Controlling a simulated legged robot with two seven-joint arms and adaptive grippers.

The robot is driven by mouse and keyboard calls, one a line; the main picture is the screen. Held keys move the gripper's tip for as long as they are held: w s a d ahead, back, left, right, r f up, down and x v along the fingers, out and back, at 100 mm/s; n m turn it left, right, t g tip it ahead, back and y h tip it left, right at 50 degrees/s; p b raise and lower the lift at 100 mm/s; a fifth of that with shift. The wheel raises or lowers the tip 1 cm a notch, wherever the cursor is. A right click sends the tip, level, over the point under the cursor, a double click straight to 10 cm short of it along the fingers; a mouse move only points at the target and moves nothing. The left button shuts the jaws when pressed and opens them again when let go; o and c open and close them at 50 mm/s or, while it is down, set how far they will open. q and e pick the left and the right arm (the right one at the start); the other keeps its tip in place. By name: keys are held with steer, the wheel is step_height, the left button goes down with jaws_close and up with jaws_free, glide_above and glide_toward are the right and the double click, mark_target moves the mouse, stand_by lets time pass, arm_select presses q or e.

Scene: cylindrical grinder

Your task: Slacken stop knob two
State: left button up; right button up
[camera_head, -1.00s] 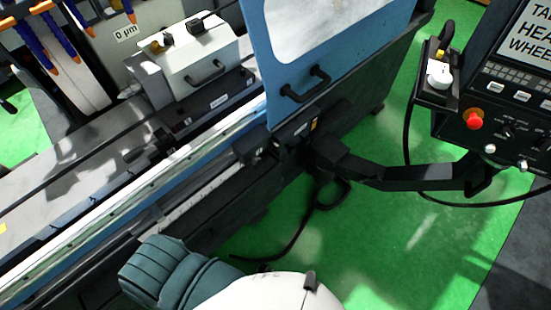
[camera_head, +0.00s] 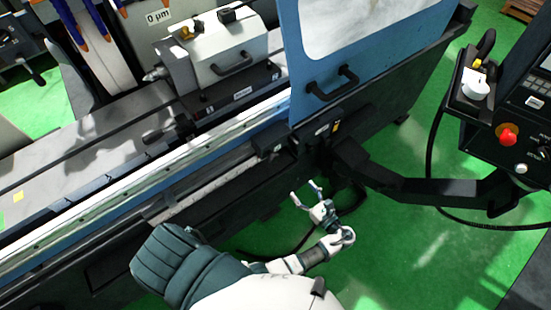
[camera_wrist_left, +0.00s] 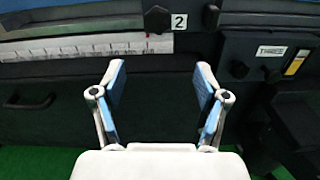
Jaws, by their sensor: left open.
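Stop knob two (camera_wrist_left: 157,19) is a black, faceted knob beside a white label with a "2" (camera_wrist_left: 179,22), at the top of the left wrist view, above the white scale's right end. My left gripper (camera_head: 304,193) is open and empty in front of the machine's lower front in the head view. In the left wrist view its two blue-padded fingers (camera_wrist_left: 160,78) are spread wide, with the knob beyond and above the gap, apart from them. In the head view I cannot clearly make out the knob. My right gripper is in neither current view.
A white scale (camera_wrist_left: 85,48) runs along the machine front. A black handle (camera_wrist_left: 28,102) is at left. A blue door (camera_head: 350,60) and a black support arm (camera_head: 430,190) with a control panel (camera_head: 505,160) stand at right. Green floor (camera_head: 390,260) is open below.

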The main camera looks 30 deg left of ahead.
mark_target(277, 160)
arm_select(q)
steer(key=x, duration=1.1)
steer(key=p+x, duration=0.1)
steer(key=x, duration=0.4)
steer(key=shift+a+r, duration=0.35)
steer(key=shift+a, duration=0.05)
steer(key=shift+w+a, duration=0.15)
steer(key=shift+a, duration=0.35)
steer(key=shift+d, duration=0.1)
steer(key=c, duration=1.2)
arm_select(e)
steer(key=s, duration=0.3)
steer(key=shift+s+d, duration=0.15)
